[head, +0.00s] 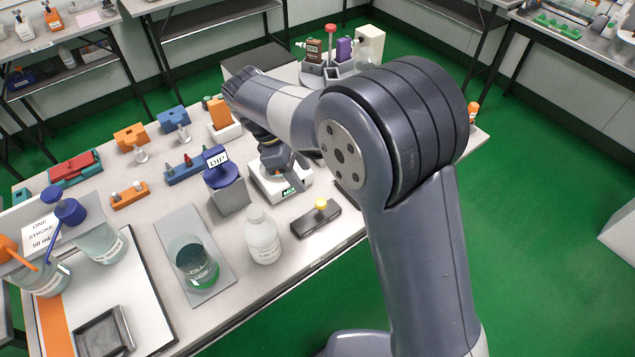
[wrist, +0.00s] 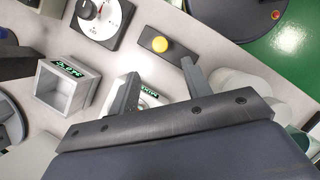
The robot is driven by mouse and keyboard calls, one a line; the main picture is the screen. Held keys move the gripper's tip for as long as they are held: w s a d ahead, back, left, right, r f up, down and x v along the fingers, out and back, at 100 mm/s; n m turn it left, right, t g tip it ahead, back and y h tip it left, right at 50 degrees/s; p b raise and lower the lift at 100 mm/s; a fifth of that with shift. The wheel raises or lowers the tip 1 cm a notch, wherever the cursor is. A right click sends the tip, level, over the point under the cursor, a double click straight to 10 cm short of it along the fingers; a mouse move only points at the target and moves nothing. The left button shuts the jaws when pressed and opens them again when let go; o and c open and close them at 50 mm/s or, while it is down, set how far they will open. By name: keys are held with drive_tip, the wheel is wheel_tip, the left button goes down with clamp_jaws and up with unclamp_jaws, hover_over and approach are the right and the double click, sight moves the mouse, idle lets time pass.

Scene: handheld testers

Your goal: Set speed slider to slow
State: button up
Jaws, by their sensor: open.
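A small black box with a yellow knob (head: 321,203) sits near the table's front edge; the yellow knob also shows in the wrist view (wrist: 160,44). It may be the speed slider, but I see no slow mark on it. My gripper (wrist: 160,69) is open, its two fingers apart, with nothing seen held. In the wrist view the black box lies just beyond the fingertips. In the head view my gripper (head: 285,172) is over a white device with a green MIX label (head: 289,191), partly hiding it. Part of that label shows between the fingers.
A white bottle (head: 263,238) stands left of the black box. A grey box with a blue DIP top (head: 228,197) and a beaker (head: 193,262) are further left.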

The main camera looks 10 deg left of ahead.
sight(319, 202)
drive_tip(key=x, duration=0.9)
drive_tip(key=shift+d+f, duration=0.1)
drive_tip(key=shift+f, duration=0.15)
clamp_jaws()
